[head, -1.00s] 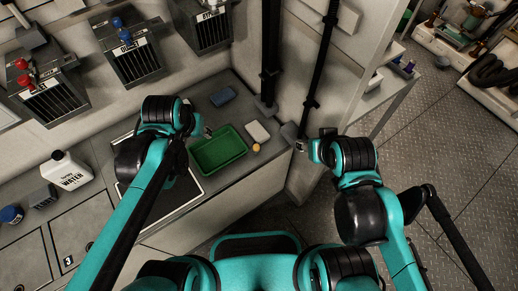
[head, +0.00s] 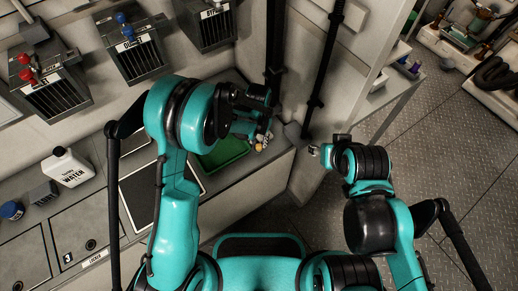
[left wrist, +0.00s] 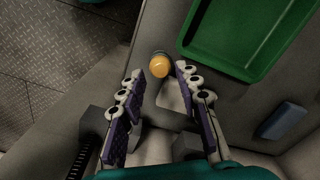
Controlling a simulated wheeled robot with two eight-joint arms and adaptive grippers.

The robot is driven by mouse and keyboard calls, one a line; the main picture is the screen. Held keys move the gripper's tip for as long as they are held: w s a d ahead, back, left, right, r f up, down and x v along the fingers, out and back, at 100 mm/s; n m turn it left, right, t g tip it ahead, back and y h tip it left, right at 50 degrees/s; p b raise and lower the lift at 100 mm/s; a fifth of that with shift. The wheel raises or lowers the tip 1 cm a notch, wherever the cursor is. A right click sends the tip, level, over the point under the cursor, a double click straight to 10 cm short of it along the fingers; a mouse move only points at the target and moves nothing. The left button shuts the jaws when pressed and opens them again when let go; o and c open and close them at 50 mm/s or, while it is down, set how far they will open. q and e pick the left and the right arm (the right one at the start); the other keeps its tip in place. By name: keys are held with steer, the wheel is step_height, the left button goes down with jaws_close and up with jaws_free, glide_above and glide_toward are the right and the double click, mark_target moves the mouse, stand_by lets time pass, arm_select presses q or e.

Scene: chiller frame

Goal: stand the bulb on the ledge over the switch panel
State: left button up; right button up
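The bulb is a small yellow-orange rounded thing (left wrist: 159,67) with a darker base, lying on the grey counter beside the green tray (left wrist: 205,50). In the head view it shows as a small yellow spot (head: 260,147), partly hidden by my left gripper (head: 262,135). In the left wrist view my left gripper (left wrist: 160,70) is open, its purple-padded fingers apart. The bulb appears between and just beyond the fingertips, not held. My right gripper (head: 318,151) is right of the counter's end; its fingers are too small to read. I cannot tell which surface is the ledge over the switch panel.
Wall boxes with red knobs (head: 26,68) and blue knobs (head: 124,25) stand at upper left. A white water jug (head: 67,167) is on the counter. A blue block (left wrist: 283,121) lies near the tray. Black vertical poles (head: 325,70) rise behind the counter's end.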

mark_target(259, 145)
arm_select(q)
step_height(259, 145, down, 5)
steer(key=shift+r+b, duration=0.1)
steer(key=shift+b, duration=1.1)
steer(key=shift+f, duration=0.45)
steer(key=shift+r, duration=0.1)
steer(key=shift+c, duration=0.6)
steer(key=c, duration=0.5)
